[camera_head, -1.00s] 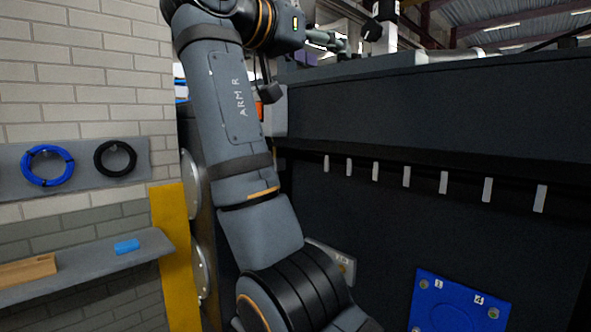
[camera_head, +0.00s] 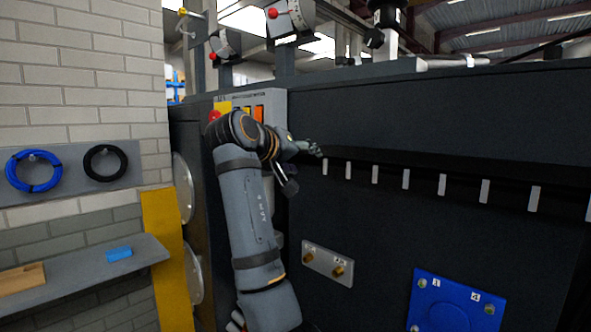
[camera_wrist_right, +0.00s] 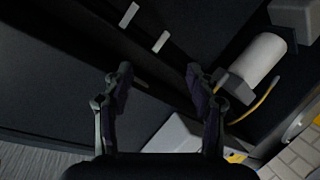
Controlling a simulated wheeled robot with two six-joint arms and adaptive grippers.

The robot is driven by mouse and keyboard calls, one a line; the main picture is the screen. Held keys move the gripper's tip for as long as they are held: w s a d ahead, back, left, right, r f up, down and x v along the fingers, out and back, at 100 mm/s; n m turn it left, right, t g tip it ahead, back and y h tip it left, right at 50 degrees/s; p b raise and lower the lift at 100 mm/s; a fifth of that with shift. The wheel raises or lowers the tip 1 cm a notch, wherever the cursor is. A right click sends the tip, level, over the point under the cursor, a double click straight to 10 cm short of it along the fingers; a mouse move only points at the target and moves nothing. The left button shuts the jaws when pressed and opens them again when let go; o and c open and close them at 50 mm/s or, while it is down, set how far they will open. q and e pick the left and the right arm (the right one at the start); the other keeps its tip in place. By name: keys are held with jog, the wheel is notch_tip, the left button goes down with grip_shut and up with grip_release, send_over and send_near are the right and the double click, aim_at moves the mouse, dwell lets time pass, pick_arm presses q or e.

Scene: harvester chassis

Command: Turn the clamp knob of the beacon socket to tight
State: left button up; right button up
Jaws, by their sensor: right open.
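A post with a dark fitting (camera_head: 392,14) stands on the top edge of the chassis at the upper right of centre in the head view. A black knob (camera_head: 375,39) sticks out at its side; it may be the beacon socket's clamp knob, but I cannot read its setting. My right gripper (camera_head: 315,150) is well below and left of it, in front of the chassis's dark front face. In the right wrist view, its two fingers (camera_wrist_right: 158,82) are apart with nothing between them. My left gripper is out of view.
A dark chassis wall (camera_head: 430,115) has a row of pale tabs (camera_head: 406,178). A plate with two brass knobs (camera_head: 328,264) and a blue panel (camera_head: 455,303) are lower down. Red-knobbed fittings (camera_head: 290,18) stand above the top edge. A shelf (camera_head: 85,280) is at left.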

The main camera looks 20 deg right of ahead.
jog(key=shift+w+f+n+y, duration=0.15)
jog(key=shift+w+f+n, duration=0.1)
jog(key=shift+f, duration=0.35)
jog(key=shift+w+f+n+y, duration=0.15)
jog(key=shift+f+n, duration=0.1)
jog(key=shift+f, duration=0.3)
